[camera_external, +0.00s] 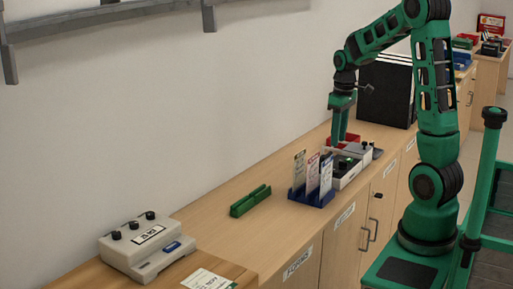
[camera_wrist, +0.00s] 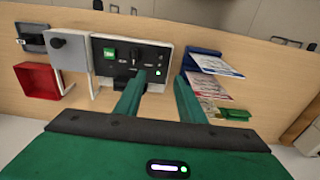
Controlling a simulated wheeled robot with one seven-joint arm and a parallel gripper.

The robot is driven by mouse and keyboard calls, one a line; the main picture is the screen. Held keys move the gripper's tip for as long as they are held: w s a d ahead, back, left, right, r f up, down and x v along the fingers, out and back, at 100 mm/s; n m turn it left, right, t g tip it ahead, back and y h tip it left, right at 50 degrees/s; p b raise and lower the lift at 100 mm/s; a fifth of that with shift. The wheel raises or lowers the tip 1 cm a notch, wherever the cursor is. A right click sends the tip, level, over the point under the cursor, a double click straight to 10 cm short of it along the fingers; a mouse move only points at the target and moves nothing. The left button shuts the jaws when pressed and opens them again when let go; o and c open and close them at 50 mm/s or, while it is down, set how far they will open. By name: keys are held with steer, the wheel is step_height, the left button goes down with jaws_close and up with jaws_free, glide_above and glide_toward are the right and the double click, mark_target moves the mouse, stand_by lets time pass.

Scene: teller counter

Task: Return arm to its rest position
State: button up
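My green arm reaches from its base at the right, over the counter (camera_external: 215,220). My gripper (camera_external: 338,138) points down above the counter, near a small grey box with a black panel (camera_external: 345,172). In the wrist view my gripper (camera_wrist: 160,80) has its two fingers apart with nothing visible between them. The box (camera_wrist: 105,77) lies beyond the fingertips, with a green block, a black switch and a lit green light on its panel. I cannot tell whether the fingertips touch it.
A blue rack with upright cards (camera_external: 312,194) stands close to the box. A red tray (camera_wrist: 38,80) lies on its other side. A green holder (camera_external: 250,201), a grey device with black knobs (camera_external: 146,248) and a large black case (camera_external: 387,92) also stand on the counter.

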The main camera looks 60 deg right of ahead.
stand_by(0.3)
steer(key=s+a+r+m, duration=0.1)
steer(key=s+a+m, duration=0.2)
steer(key=s, duration=0.8)
steer(key=s+a+r+m, duration=0.1)
steer(key=s+a+m, duration=0.2)
steer(key=s+a, duration=0.4)
steer(key=s, duration=0.5)
steer(key=shift+s+r+g, duration=0.2)
steer(key=shift+r+g, duration=0.1)
